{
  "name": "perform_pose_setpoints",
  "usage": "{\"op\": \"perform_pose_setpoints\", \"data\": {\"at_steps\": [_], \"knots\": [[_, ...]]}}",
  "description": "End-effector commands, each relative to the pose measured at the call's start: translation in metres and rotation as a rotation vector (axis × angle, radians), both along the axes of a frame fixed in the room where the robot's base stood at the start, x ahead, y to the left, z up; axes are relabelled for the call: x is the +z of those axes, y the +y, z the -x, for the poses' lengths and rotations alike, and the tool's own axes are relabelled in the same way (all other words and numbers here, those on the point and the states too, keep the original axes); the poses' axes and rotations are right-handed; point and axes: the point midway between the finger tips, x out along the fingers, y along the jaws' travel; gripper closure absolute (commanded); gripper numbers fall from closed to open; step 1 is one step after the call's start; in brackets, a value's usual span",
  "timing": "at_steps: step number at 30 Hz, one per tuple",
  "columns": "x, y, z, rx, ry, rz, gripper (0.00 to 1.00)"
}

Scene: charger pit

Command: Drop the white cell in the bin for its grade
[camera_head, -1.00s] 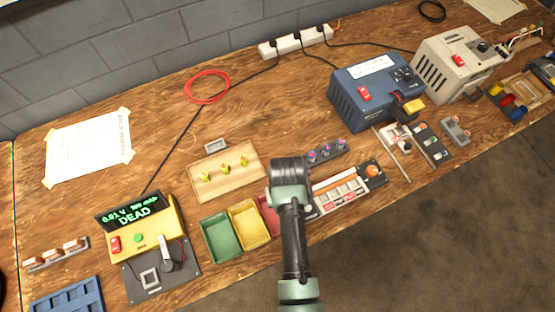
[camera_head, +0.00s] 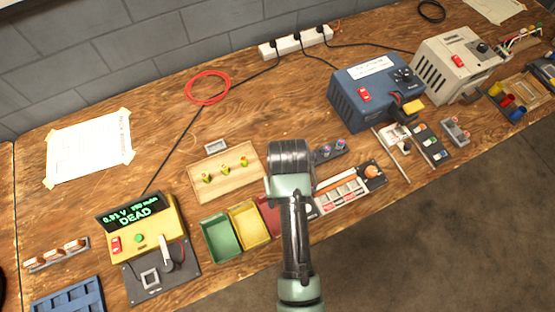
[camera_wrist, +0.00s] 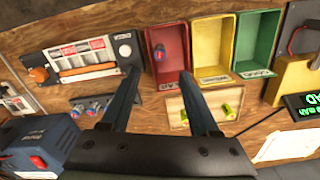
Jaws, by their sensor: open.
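My gripper (camera_wrist: 160,105) is open above the bins, its two fingers apart with nothing between the tips. The red bin (camera_wrist: 180,20) lies under the fingertips in the wrist view. White-and-orange cells (camera_head: 55,254) stand in a rack at far left. I cannot single out the white cell.
A wooden tray (camera_head: 249,188) with yellow-green cells lies behind the bins. A rack of blue cells (camera_wrist: 93,106) and a panel with an orange knob (camera_head: 371,170) lie right of them in the head view. A blue power unit (camera_head: 355,100) stands behind.

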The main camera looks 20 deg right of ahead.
Motion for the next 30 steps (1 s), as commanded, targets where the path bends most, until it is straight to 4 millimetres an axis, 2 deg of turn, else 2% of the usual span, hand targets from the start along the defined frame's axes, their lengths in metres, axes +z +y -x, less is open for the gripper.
{"op": "perform_pose_setpoints", "data": {"at_steps": [3,10,15,27,30], "knots": [[0.027,0.000,-0.001,0.000,-0.005,0.002,0.38],[0.058,0.000,0.000,0.000,-0.002,0.000,0.38],[0.064,0.000,0.000,0.000,0.000,0.000,0.38],[0.064,0.000,0.000,0.000,0.000,0.000,0.38],[0.068,-0.001,-0.005,0.003,-0.022,0.007,0.38]]}}
